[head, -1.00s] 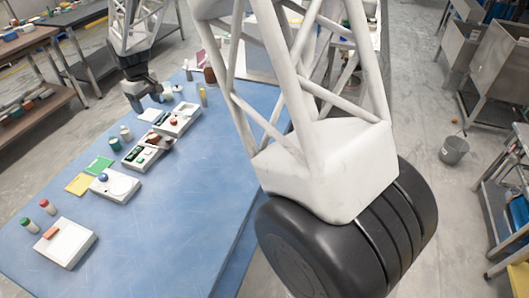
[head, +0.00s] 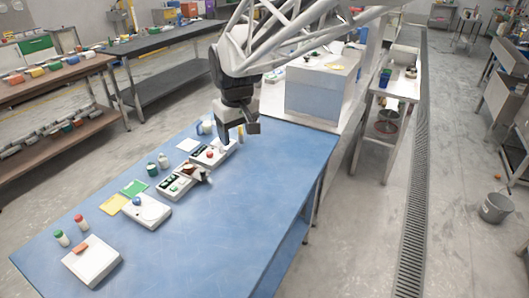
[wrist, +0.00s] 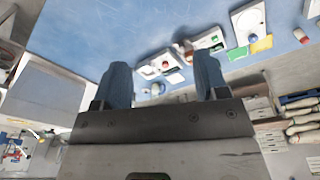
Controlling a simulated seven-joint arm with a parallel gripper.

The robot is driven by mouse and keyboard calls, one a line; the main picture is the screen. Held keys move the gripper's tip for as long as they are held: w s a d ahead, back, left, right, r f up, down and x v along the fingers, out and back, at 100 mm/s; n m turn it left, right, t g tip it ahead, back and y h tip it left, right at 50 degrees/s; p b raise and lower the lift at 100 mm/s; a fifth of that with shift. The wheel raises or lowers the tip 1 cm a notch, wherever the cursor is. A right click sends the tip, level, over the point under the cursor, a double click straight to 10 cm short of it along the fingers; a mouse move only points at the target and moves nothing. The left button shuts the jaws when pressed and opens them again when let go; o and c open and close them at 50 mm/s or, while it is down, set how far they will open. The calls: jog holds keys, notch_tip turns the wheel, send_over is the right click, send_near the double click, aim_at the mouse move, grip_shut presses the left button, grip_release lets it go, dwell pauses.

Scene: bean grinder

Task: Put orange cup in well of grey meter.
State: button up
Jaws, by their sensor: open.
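My gripper (head: 240,131) hangs open and empty above the far end of the blue table, over a white device with a red knob (head: 210,155). In the wrist view its two fingers (wrist: 162,64) are spread apart with nothing between them. No clear orange cup can be made out. A small orange piece (head: 81,243) lies on a pale box (head: 92,262) at the near left, and a small brownish thing (head: 188,168) sits by the middle device. Which device is the grey meter, and its well, cannot be told at this size.
A white device with a blue ball (head: 146,210), yellow (head: 114,205) and green (head: 134,187) squares and small bottles (head: 80,221) line the table's left side. The table's right half (head: 250,220) is clear. A large pale box (head: 318,92) stands behind the gripper.

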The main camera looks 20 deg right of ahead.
jog(key=s+d+f+m, duration=0.1)
jog(key=s+d+m, duration=0.1)
jog(key=s, duration=1)
jog(key=s+d+m+t, duration=0.1)
jog(key=s+d, duration=0.4)
jog(key=s, duration=0.8)
jog(key=shift+f+m, duration=0.35)
jog(key=shift+m, duration=0.15)
dwell(0.3)
